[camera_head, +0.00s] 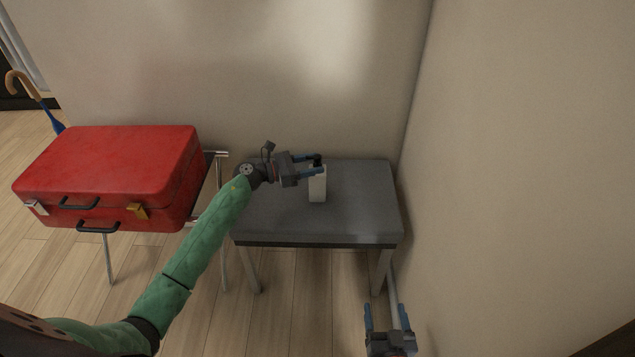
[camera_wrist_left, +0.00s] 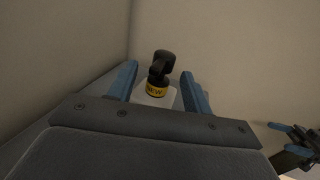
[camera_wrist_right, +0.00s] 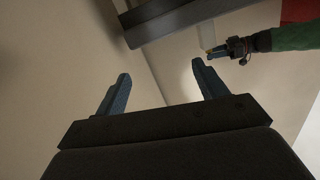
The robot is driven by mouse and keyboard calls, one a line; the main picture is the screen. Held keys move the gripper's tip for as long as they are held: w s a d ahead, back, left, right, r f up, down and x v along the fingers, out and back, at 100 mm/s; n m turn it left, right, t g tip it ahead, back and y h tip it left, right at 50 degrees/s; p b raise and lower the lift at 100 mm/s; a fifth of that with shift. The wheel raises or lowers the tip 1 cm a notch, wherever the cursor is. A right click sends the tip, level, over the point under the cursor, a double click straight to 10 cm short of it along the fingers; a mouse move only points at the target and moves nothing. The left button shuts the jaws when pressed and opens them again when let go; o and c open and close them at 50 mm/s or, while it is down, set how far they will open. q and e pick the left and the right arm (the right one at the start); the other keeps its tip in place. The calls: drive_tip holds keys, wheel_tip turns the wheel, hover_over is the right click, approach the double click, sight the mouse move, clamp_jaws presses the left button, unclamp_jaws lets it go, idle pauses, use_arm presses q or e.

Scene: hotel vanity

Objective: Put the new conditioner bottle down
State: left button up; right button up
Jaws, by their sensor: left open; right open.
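The conditioner bottle (camera_head: 317,187) is white with a black pump top and stands upright on the grey bench (camera_head: 365,215). In the left wrist view the bottle (camera_wrist_left: 155,98) shows a yellow band reading "NEW" below its black pump. My left gripper (camera_head: 318,163) is open, with its blue fingers on either side of the bottle's upper part; I cannot tell whether they touch it. My right gripper (camera_head: 387,318) is open and empty, low in front of the bench near the right wall. In the right wrist view its fingers (camera_wrist_right: 160,90) have nothing between them.
A red suitcase (camera_head: 110,175) lies on a metal-legged stand left of the bench. A blue umbrella (camera_head: 52,118) with a wooden handle is behind it at the far left. Walls close in behind and right of the bench. The bench top right of the bottle is clear.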

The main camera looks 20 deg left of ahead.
use_arm(q)
drive_tip(key=shift+x, duration=1.1)
drive_tip(key=shift+c, duration=0.2)
clamp_jaws()
drive_tip(key=shift+r, duration=0.15)
